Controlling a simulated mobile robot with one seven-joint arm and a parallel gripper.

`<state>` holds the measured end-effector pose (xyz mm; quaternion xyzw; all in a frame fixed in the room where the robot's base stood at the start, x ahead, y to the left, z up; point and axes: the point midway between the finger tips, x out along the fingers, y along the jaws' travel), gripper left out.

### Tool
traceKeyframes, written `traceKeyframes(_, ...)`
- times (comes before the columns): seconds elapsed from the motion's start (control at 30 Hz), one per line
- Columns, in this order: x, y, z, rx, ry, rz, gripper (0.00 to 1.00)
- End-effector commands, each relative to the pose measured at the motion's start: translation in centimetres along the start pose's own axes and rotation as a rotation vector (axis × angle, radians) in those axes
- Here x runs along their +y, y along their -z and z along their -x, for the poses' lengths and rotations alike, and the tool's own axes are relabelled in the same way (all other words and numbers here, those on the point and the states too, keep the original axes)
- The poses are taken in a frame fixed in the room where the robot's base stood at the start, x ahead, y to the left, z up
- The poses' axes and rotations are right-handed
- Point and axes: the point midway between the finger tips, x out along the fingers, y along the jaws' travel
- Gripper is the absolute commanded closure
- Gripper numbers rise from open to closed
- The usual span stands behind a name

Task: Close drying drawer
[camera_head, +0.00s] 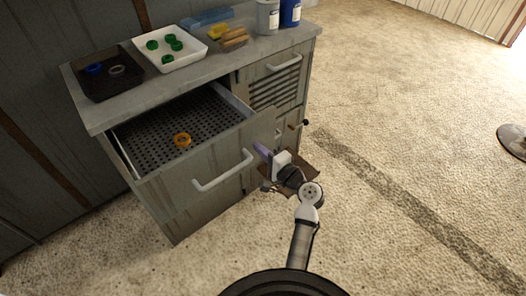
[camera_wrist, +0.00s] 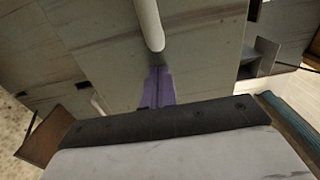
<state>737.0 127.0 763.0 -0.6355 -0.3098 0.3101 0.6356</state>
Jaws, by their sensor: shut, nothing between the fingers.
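The drying drawer (camera_head: 195,180) is pulled out of the left side of the grey cabinet. It has a perforated dark bottom, and an orange ring (camera_head: 182,140) lies in it. Its pale bar handle (camera_head: 222,172) is on the front panel; the handle (camera_wrist: 148,22) also shows at the top of the wrist view. My gripper (camera_head: 260,149) is at the right end of the drawer front, right of the handle. Its purple fingers (camera_wrist: 158,88) are shut and empty, pointing at the panel near the handle's end. I cannot tell whether they touch it.
The cabinet top (camera_head: 190,82) carries a black tray (camera_head: 108,85) with rings, a white tray (camera_head: 172,60) with green rings, and bottles (camera_head: 268,17). A louvred door (camera_head: 275,85) is at the right. The floor to the right is open, with a round base (camera_head: 513,140) at the edge.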

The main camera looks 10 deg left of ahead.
Motion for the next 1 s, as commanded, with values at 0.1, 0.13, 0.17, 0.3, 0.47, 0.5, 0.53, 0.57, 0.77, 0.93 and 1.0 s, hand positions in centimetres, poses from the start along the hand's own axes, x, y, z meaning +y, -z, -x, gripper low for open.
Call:
traceKeyframes(0.1,0.0,0.0,-1.8,-0.003,0.003,0.001,1.00)
traceKeyframes(0.13,0.0,0.0,-2.3,-0.003,0.003,0.002,1.00)
traceKeyframes(0.17,0.0,0.0,-2.9,-0.003,0.003,0.003,1.00)
traceKeyframes(0.3,0.0,-0.1,-6.3,-0.004,0.004,0.002,1.00)
traceKeyframes(0.47,0.1,-0.1,-10.8,-0.005,0.004,0.004,1.00)
traceKeyframes(0.5,0.1,-0.1,-11.9,-0.005,0.004,0.004,1.00)
traceKeyframes(0.53,0.1,-0.1,-12.7,-0.004,0.003,0.003,1.00)
traceKeyframes(0.57,0.1,-0.1,-13.5,-0.004,0.003,0.003,1.00)
traceKeyframes(0.77,0.2,-0.1,-18.2,-0.003,0.003,0.003,1.00)
traceKeyframes(0.93,0.1,-0.1,-21.1,-0.002,0.002,0.001,1.00)
traceKeyframes(1.0,0.1,-0.1,-22.0,-0.002,0.001,0.002,1.00)
